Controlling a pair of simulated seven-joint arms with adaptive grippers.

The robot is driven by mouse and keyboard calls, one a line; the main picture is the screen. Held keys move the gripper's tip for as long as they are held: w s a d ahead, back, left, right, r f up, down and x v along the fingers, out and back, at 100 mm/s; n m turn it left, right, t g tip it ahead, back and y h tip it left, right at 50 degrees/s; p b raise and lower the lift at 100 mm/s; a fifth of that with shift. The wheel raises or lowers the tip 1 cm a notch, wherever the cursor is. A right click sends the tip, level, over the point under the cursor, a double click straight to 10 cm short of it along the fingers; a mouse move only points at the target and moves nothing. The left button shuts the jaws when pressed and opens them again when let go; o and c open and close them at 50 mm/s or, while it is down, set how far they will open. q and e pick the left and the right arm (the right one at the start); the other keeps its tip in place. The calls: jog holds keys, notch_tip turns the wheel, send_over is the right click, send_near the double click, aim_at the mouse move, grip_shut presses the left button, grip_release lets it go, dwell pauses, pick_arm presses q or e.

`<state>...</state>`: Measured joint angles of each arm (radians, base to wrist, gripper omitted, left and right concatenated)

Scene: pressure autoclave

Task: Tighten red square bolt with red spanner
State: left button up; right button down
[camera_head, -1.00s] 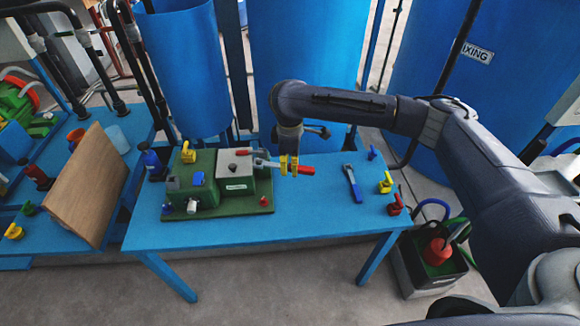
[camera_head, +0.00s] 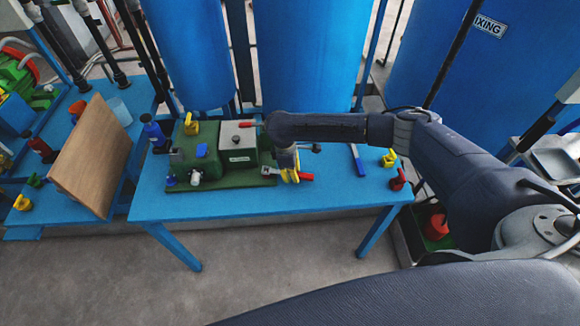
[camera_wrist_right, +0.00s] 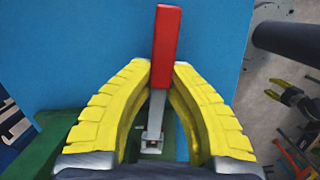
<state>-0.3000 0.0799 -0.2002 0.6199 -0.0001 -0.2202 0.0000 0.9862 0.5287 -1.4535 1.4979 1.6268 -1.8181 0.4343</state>
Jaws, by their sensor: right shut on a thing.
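My right gripper (camera_head: 291,174) has its yellow fingers shut on the red spanner (camera_head: 306,176). In the right wrist view, the spanner's red handle (camera_wrist_right: 165,45) sticks out past the right gripper's fingertips (camera_wrist_right: 163,68). Its metal shank runs back between the fingers, and its jaw end lies over the green base (camera_wrist_right: 45,150). In the head view the jaw is at the right end of that base (camera_head: 215,183). The red square bolt is not clearly seen; the spanner end covers that spot. My left gripper (camera_wrist_right: 278,91) shows small in the right wrist view, its fingers apart, empty.
The green machine (camera_head: 198,155) with a white block stands left of the spanner on the blue table (camera_head: 335,190). A blue spanner (camera_head: 357,158) lies to the right, near a yellow valve (camera_head: 388,159) and a red one (camera_head: 397,180). The table's front edge is clear.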

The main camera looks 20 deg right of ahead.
aim_at(292, 189)
jog(key=shift+s+a+f+m, duration=0.15)
jog(key=shift+s+f+m, duration=0.05)
jog(key=shift+s+m, duration=0.45)
jog(key=shift+s+a+m, duration=0.6)
jog(key=shift+s+m, duration=0.1)
jog(key=shift+m, duration=0.45)
jog(key=shift+s+a+m+g+y, duration=0.2)
jog(key=shift+s+a+m, duration=0.3)
jog(key=shift+m, duration=0.35)
jog(key=shift+s+a+m+g+y, duration=0.2)
jog(key=shift+s+a+m, duration=0.1)
jog(key=shift+a+m, duration=0.45)
jog(key=shift+s+a+m, duration=0.4)
jog(key=shift+a+m, duration=0.25)
jog(key=shift+m, duration=0.55)
jog(key=shift+s+a+r+m+y, duration=0.15)
jog(key=shift+a+m+y, duration=0.25)
jog(key=shift+a+m, duration=1.3)
jog(key=shift+w+a+m+y, duration=0.15)
jog(key=shift+a+m, duration=0.45)
jog(key=shift+m, duration=0.4)
jog(key=shift+w+a+m+y, duration=0.15)
jog(key=shift+a+m, duration=0.4)
jog(key=shift+m, duration=0.45)
jog(key=shift+a, duration=0.1)
jog(key=c, duration=1.3)
grip_release()
